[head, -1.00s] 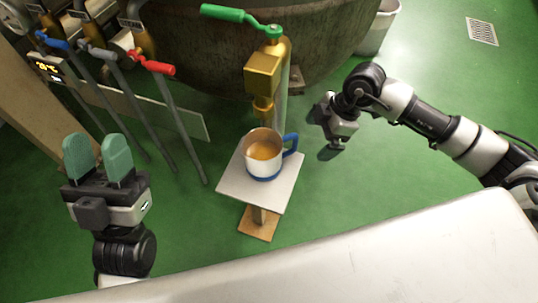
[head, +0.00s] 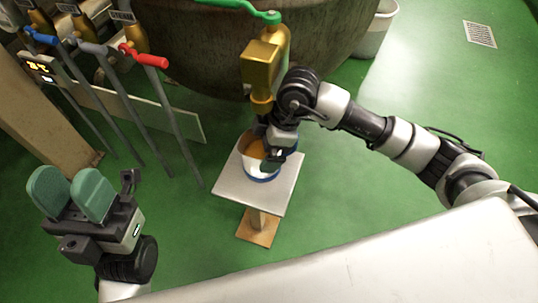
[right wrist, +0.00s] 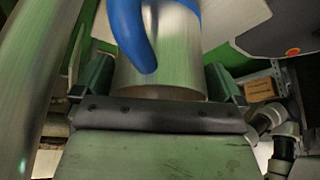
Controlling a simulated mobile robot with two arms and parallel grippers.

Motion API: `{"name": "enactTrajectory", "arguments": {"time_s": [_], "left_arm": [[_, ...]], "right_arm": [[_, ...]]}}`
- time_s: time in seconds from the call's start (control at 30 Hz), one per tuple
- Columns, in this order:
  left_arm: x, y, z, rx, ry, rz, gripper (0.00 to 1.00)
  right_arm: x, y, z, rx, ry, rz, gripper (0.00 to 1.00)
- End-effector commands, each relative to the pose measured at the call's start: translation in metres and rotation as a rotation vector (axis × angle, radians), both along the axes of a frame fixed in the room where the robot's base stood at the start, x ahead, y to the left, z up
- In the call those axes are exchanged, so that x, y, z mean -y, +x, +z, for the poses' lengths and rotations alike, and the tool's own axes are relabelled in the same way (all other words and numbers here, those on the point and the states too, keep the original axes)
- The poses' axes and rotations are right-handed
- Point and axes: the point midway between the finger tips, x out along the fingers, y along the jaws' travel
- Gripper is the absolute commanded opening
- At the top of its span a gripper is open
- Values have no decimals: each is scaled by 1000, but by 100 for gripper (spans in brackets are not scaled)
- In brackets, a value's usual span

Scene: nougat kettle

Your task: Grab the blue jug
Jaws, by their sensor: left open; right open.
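The jug is a metal pot with a blue base band and blue handle, holding something orange-brown. In the head view the jug (head: 249,166) stands upright on a small white-topped stand (head: 232,188), partly hidden by my right gripper (head: 272,155). In the right wrist view the jug (right wrist: 160,75) and its blue handle (right wrist: 130,30) lie ahead. There my right gripper (right wrist: 156,85) is open, with one finger to each side of the jug's metal body. Whether the fingers touch it I cannot tell. My left gripper (head: 70,192) is open and empty, well left of the stand.
A brass valve (head: 262,68) with a green lever (head: 235,6) rises just behind the jug, in front of a large kettle (head: 190,55). Pipes with blue, grey and red handles stand at the left. The green floor is open on the right.

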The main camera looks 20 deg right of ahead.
Motion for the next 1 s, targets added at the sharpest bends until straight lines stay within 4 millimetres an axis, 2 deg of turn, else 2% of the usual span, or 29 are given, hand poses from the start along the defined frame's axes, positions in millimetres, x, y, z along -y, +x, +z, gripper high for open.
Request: {"name": "enactTrajectory", "arguments": {"time_s": [0.1,0.33,0.7,1.0], "left_arm": [[0,0,-4,-1,0,0,43],[0,0,-3,-2,1,0,43],[0,0,-3,-2,0,-1,43],[0,0,0,-2,1,0,43]], "right_arm": [[-3,1,-8,2,1,-1,100],[-3,1,-8,2,2,0,100],[-3,1,-6,5,4,0,43],[-3,1,-4,5,4,0,42]]}}
